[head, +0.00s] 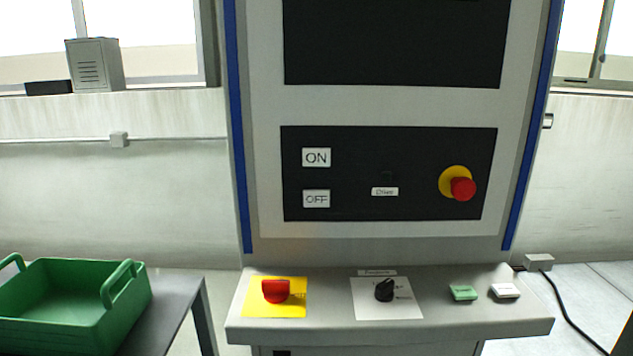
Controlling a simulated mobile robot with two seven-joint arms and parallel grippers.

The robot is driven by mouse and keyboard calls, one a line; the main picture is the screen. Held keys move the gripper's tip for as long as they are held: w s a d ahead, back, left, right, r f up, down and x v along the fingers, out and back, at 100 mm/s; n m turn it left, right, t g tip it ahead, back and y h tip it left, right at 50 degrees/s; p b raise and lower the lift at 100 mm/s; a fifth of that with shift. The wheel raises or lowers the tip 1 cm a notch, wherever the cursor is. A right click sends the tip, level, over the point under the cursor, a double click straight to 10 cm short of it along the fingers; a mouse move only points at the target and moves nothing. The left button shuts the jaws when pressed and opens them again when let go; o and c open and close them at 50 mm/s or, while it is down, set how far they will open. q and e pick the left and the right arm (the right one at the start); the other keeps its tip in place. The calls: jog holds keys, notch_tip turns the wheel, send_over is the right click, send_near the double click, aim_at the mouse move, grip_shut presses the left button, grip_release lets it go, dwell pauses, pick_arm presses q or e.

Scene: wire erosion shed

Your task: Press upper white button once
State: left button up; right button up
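The upper white button (316,157), a rectangular plate marked "ON", sits at the left of the black control panel (400,150) of the machine. A second white button (316,199), marked "OFF", is directly below it. Nothing covers either button. Whether either one is pushed in cannot be told from here. Neither of my grippers shows in the head view.
A red emergency knob (462,188) juts out at the panel's right. The ledge (240,325) below carries a red switch (276,291), a black rotary knob (384,290), a green button (463,293) and another white button (505,291). A green crate (110,310) stands at left.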

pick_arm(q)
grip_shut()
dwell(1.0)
